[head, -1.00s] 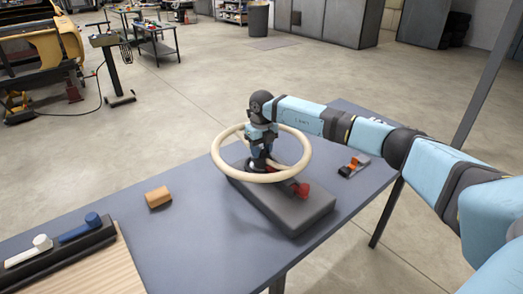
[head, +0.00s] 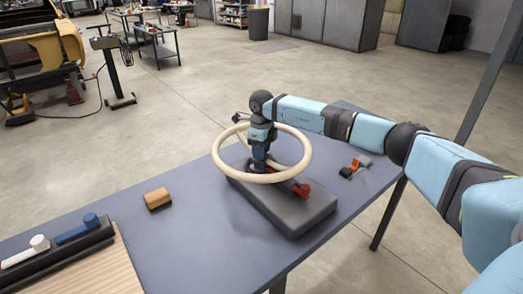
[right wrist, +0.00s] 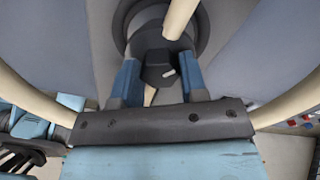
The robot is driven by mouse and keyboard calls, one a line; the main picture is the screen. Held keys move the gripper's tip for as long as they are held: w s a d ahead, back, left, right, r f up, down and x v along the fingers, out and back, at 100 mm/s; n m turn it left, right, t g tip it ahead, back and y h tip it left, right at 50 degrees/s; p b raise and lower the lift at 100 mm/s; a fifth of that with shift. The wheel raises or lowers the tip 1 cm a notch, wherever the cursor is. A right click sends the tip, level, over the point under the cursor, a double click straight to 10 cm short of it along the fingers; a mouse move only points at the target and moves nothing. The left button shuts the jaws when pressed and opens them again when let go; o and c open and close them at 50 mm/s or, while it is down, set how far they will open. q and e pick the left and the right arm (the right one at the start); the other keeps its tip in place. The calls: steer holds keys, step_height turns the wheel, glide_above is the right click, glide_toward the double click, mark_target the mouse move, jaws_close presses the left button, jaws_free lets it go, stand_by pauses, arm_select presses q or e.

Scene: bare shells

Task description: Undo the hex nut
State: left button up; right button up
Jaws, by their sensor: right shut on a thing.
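A cream steering wheel (head: 304,166) lies flat above a grey block base (head: 305,210) on the table. The dark hex nut (right wrist: 158,70) sits at the wheel's hub in the right wrist view. My right gripper (right wrist: 160,78) points down at the hub, its two blue fingers on either side of the nut and shut on it. In the head view my right gripper (head: 258,160) stands inside the wheel's rim and hides the nut. My left gripper is not in view.
The blue-grey table (head: 190,235) holds a tan block (head: 157,198) left of the wheel and an orange and grey item (head: 354,167) to its right. A dark rack (head: 70,250) with white and blue handled tools is at the front left. A red part (head: 299,189) shows under the rim.

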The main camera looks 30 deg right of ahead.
steer(key=shift+r, duration=0.1)
steer(key=o, duration=0.9)
step_height(320, 180, up, 14)
steer(key=shift+d+f, duration=0.1)
steer(key=shift+o, duration=0.2)
